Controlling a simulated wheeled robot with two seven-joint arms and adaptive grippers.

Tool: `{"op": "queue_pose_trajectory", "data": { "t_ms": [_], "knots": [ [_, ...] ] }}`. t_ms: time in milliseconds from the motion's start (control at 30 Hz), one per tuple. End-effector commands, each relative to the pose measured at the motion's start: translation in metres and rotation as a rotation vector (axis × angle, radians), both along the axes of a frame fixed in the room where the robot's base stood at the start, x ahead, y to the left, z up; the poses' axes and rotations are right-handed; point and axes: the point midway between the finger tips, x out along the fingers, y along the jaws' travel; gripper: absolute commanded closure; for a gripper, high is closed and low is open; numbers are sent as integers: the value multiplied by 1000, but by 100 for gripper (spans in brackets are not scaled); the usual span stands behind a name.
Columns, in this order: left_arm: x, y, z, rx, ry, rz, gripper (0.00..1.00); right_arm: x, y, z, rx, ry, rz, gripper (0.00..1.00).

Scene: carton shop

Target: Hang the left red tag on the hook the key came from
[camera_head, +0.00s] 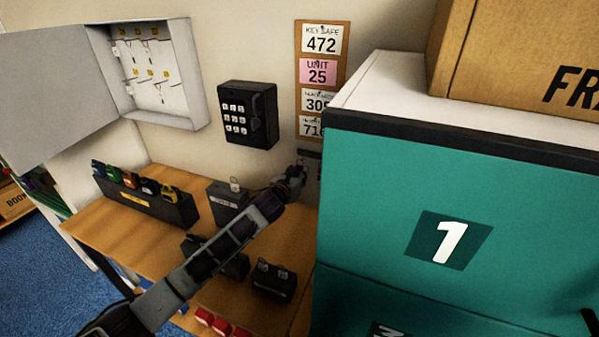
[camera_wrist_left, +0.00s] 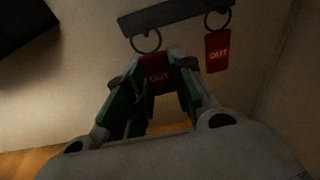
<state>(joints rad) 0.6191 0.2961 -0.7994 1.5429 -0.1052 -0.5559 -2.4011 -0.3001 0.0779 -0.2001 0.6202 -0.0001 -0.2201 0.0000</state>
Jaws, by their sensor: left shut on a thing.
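The left red tag (camera_wrist_left: 157,76), marked OUT, hangs by its ring from a dark rail (camera_wrist_left: 172,14) in the left wrist view. My left gripper (camera_wrist_left: 160,64) is shut on it, one finger on each side. The right red tag (camera_wrist_left: 217,53) hangs beside it on its own ring, apart from my gripper. In the head view my left gripper (camera_head: 298,172) is at the wall just below the rail (camera_head: 309,153); the held tag is too small to make out there. The open key cabinet (camera_head: 196,75) shows rows of hooks with yellow labels and some keys. My right gripper is not in view.
A black keypad box (camera_head: 250,115) and a number board (camera_head: 300,75) are on the wall. A teal cabinet (camera_head: 380,200) stands close right of my gripper. The desk (camera_head: 125,240) carries a dark organiser (camera_head: 150,205) and small black boxes. The cabinet's door (camera_head: 50,95) swings out left.

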Motion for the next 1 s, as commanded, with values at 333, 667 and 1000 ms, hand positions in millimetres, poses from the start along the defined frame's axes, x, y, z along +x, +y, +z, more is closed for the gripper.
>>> {"op": "queue_pose_trajectory", "data": {
  "t_ms": [333,667,1000],
  "knots": [
    [-12,5,1,1,0,1,90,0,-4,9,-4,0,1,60],
    [-23,10,1,1,0,1,90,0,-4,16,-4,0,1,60],
    [-34,14,1,1,0,0,90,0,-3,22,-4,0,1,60]
  ]
}}
